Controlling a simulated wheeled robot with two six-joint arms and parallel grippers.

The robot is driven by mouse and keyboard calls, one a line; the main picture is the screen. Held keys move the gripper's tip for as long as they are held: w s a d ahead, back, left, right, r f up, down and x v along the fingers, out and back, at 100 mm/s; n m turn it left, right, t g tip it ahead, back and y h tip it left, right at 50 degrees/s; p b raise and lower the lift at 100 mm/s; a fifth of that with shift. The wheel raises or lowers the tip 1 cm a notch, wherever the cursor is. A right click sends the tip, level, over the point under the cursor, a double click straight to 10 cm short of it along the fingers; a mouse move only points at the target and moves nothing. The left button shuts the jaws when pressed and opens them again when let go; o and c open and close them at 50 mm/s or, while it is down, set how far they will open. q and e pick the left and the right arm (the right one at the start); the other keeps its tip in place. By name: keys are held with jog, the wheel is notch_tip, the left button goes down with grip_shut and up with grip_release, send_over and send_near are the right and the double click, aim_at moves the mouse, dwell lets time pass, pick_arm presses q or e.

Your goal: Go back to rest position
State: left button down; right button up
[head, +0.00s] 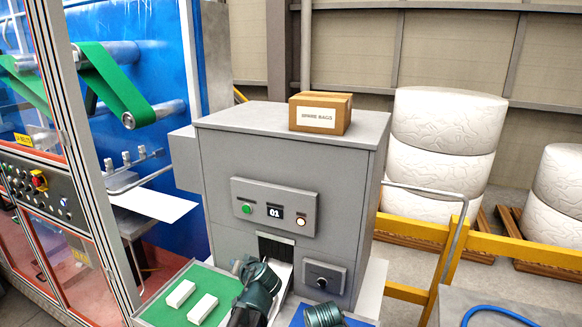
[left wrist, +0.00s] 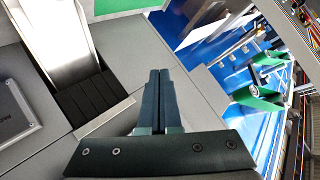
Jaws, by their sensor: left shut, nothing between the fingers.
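My left gripper (left wrist: 160,74) is shut and empty in the left wrist view, its two dark fingers side by side. In the head view my left wrist, dark teal, is low in the middle, in front of the grey machine (head: 220,160) and beside its chute opening (head: 276,248); its fingertips are not clear there. A similar dark teal part at the bottom, right of centre, looks like my right arm; no right fingers show.
A green mat (head: 165,312) with two white blocks (head: 180,293) lies left of my left wrist, a blue mat (head: 358,323) to the right. A carton (head: 320,113) stands on the machine. A yellow rail (head: 500,246) and white bales (head: 440,140) are at right.

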pick_arm(q)
jog(key=s+d+f+m+g+h+b, duration=0.1)
jog(key=s+d+f+g+h, duration=0.1)
jog(key=s, duration=0.6)
jog(key=s+d+f+m+g+h+b, duration=0.1)
jog(key=s+d+f+g+h, duration=0.1)
jog(key=s+d+f+g, duration=0.3)
jog(key=s+d+f+m+g+h+b, duration=0.1)
jog(key=s+d+f+g+h, duration=0.1)
jog(key=s+d+f, duration=0.5)
jog(key=s+f+g, duration=0.1)
jog(key=s+f, duration=0.1)
jog(key=s, duration=0.4)
jog(key=shift+s+d, duration=0.2)
jog(key=shift+d, duration=0.05)
